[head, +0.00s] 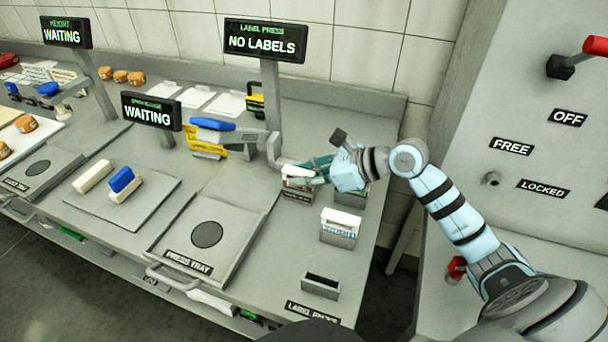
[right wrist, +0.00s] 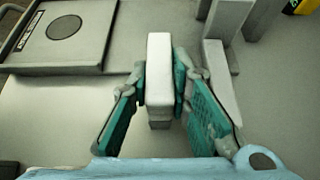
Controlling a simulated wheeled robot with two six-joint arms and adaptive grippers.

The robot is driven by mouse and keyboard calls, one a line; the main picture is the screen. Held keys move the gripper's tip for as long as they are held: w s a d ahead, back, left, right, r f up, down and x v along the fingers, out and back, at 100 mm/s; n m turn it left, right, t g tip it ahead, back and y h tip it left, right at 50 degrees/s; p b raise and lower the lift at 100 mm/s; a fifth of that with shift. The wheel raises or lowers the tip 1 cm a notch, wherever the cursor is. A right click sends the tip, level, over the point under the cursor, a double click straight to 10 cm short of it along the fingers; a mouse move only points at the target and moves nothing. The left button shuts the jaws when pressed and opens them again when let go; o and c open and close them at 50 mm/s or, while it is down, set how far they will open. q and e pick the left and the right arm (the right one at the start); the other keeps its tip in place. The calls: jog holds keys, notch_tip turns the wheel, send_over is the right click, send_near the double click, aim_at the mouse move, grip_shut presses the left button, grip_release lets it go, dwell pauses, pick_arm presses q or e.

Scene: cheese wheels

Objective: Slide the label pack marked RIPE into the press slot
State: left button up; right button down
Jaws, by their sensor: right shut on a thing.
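My right gripper (head: 310,169) is shut on a white label pack (head: 297,172) at the back of the label-pack area, right of the press post. In the right wrist view the teal fingers press on both sides of the white pack (right wrist: 160,62); a grey holder shows just below it, and I cannot tell whether the pack is clear of it. Its marking is too small to read. Another white pack (head: 340,218) stands in a grey holder nearer the front. The label press sign (head: 262,41) reads NO LABELS. I cannot make out the press slot. My left gripper is not in view.
The press tray (head: 182,254) with a dark disc lies left of the packs. An empty holder (head: 321,286) stands at the front. A blue-handled and a white block sit on a mat (head: 152,208). The press post (head: 270,95) stands close behind my gripper. A control panel (head: 530,120) rises at right.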

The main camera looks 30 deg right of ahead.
jog(key=shift+s+a+f, duration=0.15)
jog(key=shift+f, duration=0.15)
jog(key=c, duration=1.4)
grip_release()
jog(key=shift+a, duration=0.1)
jog(key=shift+r, duration=0.1)
